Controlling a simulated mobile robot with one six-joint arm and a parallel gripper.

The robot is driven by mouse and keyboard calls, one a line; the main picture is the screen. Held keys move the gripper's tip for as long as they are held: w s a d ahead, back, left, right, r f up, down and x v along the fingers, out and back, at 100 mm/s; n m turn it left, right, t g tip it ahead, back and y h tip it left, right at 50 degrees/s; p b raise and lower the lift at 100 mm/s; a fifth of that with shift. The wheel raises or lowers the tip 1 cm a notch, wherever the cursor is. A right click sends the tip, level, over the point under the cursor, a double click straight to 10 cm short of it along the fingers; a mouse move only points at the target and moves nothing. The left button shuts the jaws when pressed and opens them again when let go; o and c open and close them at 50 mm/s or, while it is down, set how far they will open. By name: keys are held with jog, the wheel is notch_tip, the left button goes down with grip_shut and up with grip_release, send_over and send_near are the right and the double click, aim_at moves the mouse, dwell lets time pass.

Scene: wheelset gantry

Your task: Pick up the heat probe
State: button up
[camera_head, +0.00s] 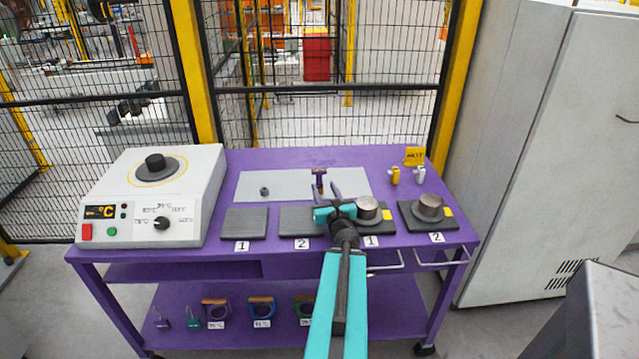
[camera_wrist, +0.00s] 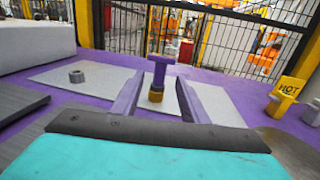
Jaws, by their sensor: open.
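The heat probe (camera_head: 319,181) appears to be the small upright purple T-shaped piece with a dark stem and brass-coloured lower part. It stands on the light grey mat (camera_head: 260,184) at the back of the purple table. In the wrist view the probe (camera_wrist: 158,75) shows between and beyond the two purple fingers. My gripper (camera_head: 322,187) is open and empty, just in front of the probe. Its fingers (camera_wrist: 159,82) point at the probe, one to each side in the picture. I cannot tell exactly how far apart they are in depth.
A dark nut-like ring (camera_head: 264,191) lies on the mat's left. A heater box (camera_head: 150,200) stands at left. Metal cylinders (camera_head: 429,206) sit on dark pads at right, near a yellow HOT sign (camera_head: 414,156). A mesh fence (camera_head: 330,80) is behind.

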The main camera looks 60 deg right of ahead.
aim_at(320, 178)
jog(key=shift+w+d+f+b, duration=0.15)
jog(key=shift+w+d+b, duration=0.1)
jog(key=shift+b, duration=0.8)
jog(key=b+x, duration=0.2)
jog(key=b, duration=0.2)
jog(key=shift+w+d, duration=0.25)
jog(key=shift+d, duration=0.05)
jog(key=shift+w+d, duration=0.3)
jog(key=shift+p+x, duration=0.3)
jog(key=shift+x, duration=0.6)
jog(key=shift+d, duration=0.1)
jog(key=shift+p+x, duration=0.5)
jog(key=shift+x, duration=2.2)
grip_shut()
